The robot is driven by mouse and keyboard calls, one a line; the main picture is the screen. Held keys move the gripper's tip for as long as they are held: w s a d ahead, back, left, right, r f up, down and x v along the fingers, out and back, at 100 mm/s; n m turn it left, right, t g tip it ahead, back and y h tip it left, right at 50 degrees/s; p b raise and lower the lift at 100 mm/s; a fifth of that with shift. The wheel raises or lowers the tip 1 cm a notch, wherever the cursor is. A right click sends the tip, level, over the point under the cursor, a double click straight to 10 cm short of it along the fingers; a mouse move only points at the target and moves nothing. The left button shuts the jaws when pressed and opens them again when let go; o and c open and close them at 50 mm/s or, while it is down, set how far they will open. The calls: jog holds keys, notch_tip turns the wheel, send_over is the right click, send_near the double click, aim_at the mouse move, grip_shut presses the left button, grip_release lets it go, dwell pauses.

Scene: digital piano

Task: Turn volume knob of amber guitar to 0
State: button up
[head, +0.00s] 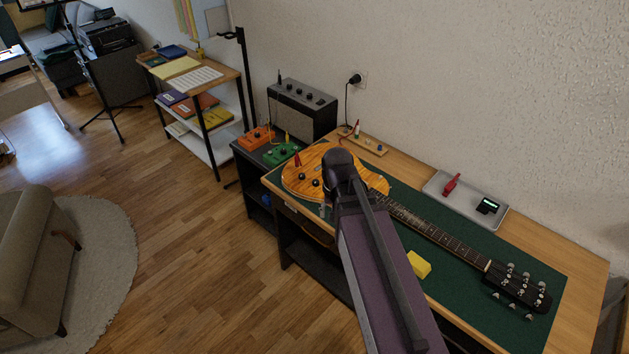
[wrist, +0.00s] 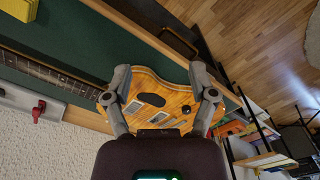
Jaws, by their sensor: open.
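The amber guitar (head: 310,168) lies flat on the green mat of the workbench, its neck running right to the dark headstock. Small dark knobs (head: 315,182) show on its body; I cannot read their settings. My arm covers part of the body and the near neck in the head view. In the wrist view the guitar body (wrist: 160,88) lies beyond my gripper (wrist: 159,97). Its two fingers are spread wide with nothing held. A dark knob (wrist: 187,109) appears between them, nearer the right finger. The gripper's fingers are mostly hidden in the head view.
A yellow block (head: 419,264) lies on the green mat (head: 470,313) near the neck. A grey tray (head: 466,203) with a red tool and a small device sits behind. An amplifier (head: 302,108) and orange and green pedals (head: 281,153) stand left. Open floor lies at left.

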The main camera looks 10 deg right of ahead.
jog(key=w+m, duration=1)
jog(key=w, duration=0.4)
jog(key=r+m+p, duration=0.2)
jog(key=m, duration=0.9)
send_over(316, 181)
jog(key=shift+f, duration=0.15)
jog(key=shift+f+b, duration=0.15)
jog(key=shift+b, duration=0.2)
notch_tip(316, 181, down, 14)
jog(key=b, duration=1.3)
jog(key=shift+r, duration=0.25)
